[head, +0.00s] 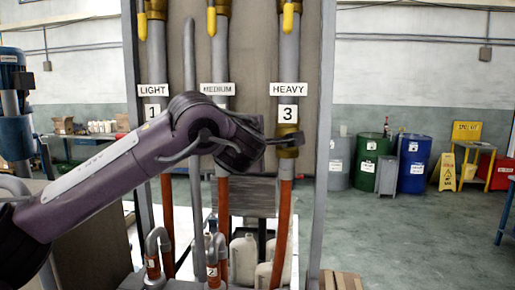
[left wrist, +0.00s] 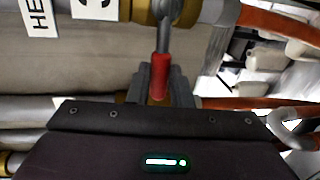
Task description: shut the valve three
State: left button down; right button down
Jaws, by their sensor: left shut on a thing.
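Valve three sits on the rightmost pipe, under the HEAVY label (head: 289,89) and the number 3 label (head: 288,114). Its brass body (head: 288,151) is partly behind my left gripper (head: 284,140) in the head view. In the left wrist view the brass fitting shows at the top (left wrist: 140,10), with a grey stem and a red handle (left wrist: 160,72). My left gripper (left wrist: 161,92) is shut on the red handle, a finger at each side. The handle is hidden in the head view. My right gripper is not in view.
Pipes labelled LIGHT (head: 153,90) and MEDIUM (head: 217,89) stand to the left, partly behind my left arm. A grey frame post (head: 323,150) stands close to the right. White bottles (head: 243,258) stand low behind the pipes. Drums (head: 413,165) are far back right, with open floor before them.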

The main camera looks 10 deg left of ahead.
pick_arm(q)
jog(key=shift+r+m, duration=0.3)
jog(key=shift+m, duration=0.1)
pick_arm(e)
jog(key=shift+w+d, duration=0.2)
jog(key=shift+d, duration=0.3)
pick_arm(q)
jog(key=c, duration=1.3)
grip_release()
jog(key=shift+d, duration=0.15)
jog(key=shift+f, duration=0.1)
jog(key=s+r+b, duration=0.1)
jog(key=s+b, duration=0.2)
jog(key=s, duration=0.4)
jog(key=shift+s+r+b, duration=0.3)
jog(key=shift+s, duration=0.05)
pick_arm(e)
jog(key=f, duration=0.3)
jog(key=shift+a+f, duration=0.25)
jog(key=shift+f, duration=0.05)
